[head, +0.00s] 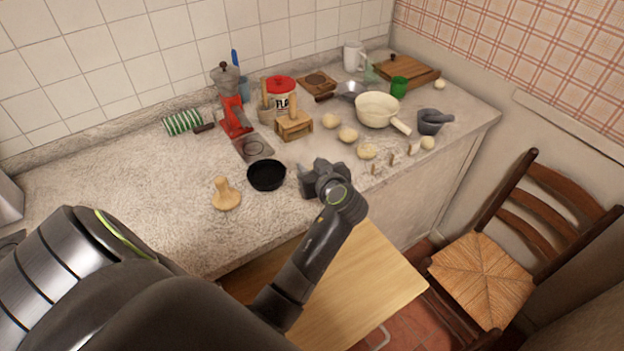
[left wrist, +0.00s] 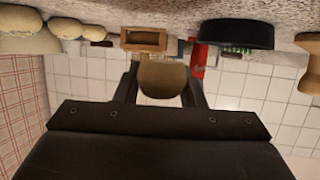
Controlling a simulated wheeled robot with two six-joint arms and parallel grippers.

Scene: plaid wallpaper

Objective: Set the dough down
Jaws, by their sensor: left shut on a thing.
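My left gripper (head: 312,178) is over the front part of the stone counter (head: 130,215), just right of a round black pan. In the left wrist view, the left gripper (left wrist: 160,92) is shut on a tan, rounded piece of dough (left wrist: 162,80) between its two fingers. The held dough is hidden in the head view. Other pale dough balls (head: 348,135) lie on the counter behind and to the right of the gripper; several also show at the upper left of the upside-down left wrist view (left wrist: 64,28). My right gripper is not in view.
The black pan (head: 267,176) and a wooden press (head: 226,194) stand left of the gripper. A wooden holder (head: 294,126), red grinder (head: 231,105) and cream pan (head: 377,108) stand behind. A wooden surface (head: 365,275) juts out below the counter. The counter's left part is mostly clear.

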